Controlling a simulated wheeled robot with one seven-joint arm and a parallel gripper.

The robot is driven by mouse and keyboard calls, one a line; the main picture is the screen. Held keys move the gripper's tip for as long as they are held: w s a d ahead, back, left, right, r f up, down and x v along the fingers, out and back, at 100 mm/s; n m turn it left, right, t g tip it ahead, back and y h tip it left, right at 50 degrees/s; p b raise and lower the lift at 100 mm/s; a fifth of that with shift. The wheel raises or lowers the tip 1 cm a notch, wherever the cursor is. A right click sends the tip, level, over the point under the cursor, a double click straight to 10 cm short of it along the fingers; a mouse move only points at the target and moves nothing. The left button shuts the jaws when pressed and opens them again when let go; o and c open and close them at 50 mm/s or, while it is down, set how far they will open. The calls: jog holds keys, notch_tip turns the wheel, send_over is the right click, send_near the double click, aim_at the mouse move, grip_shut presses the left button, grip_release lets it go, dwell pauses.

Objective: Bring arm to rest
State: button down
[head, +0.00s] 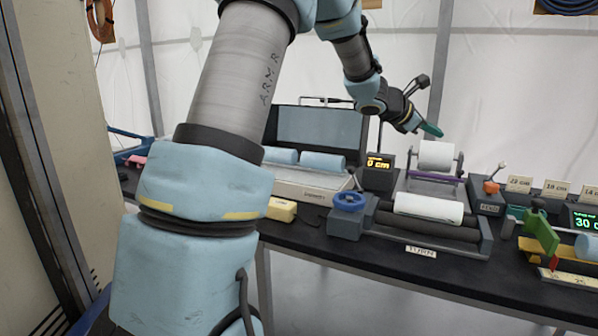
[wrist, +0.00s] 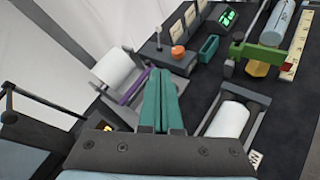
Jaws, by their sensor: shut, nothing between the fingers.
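My gripper (head: 432,129) is at the end of my arm, raised above the black table near the white roll on its stand. Its green fingers are closed together with nothing between them, and they also show in the wrist view (wrist: 160,85). In the wrist view the fingers point between the upper white roll (wrist: 119,68) on the left and the lower white roll (wrist: 228,120) on the right. In the head view the gripper appears just left of and above the upper roll (head: 436,154). My arm links cover part of the left side of the table.
A green clamp (head: 541,232) stands at right. White tent wall is behind.

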jog(key=s+a+f+m+y, duration=0.2)
jog(key=a+f+m, duration=0.1)
jog(key=a, duration=0.4)
jog(key=s+a+f+m+g+y, duration=0.1)
jog(key=s+a+f+m+y, duration=0.1)
jog(key=a, duration=0.5)
jog(key=s+a+f+m+y, duration=0.2)
jog(key=s+a+f+m, duration=0.1)
jog(key=a+f, duration=0.3)
jog(key=shift+s+a+f+m, duration=0.2)
jog(key=shift+s+a+m, duration=0.1)
jog(key=shift+s+a, duration=0.15)
jog(key=s+a+f+m+g+y+b, duration=0.1)
jog(key=s+a+f+m+y, duration=0.2)
jog(key=s+a, duration=0.4)
jog(key=s+a+f+m+g+y+b, duration=0.1)
jog(key=s+a+f+m+y, duration=0.2)
jog(key=a, duration=1)
jog(key=s+f+m, duration=0.3)
jog(key=s, duration=0.1)
jog(key=shift+m, duration=0.3)
jog(key=c, duration=1.6)
grip_release()
jog(key=shift+f, duration=0.1)
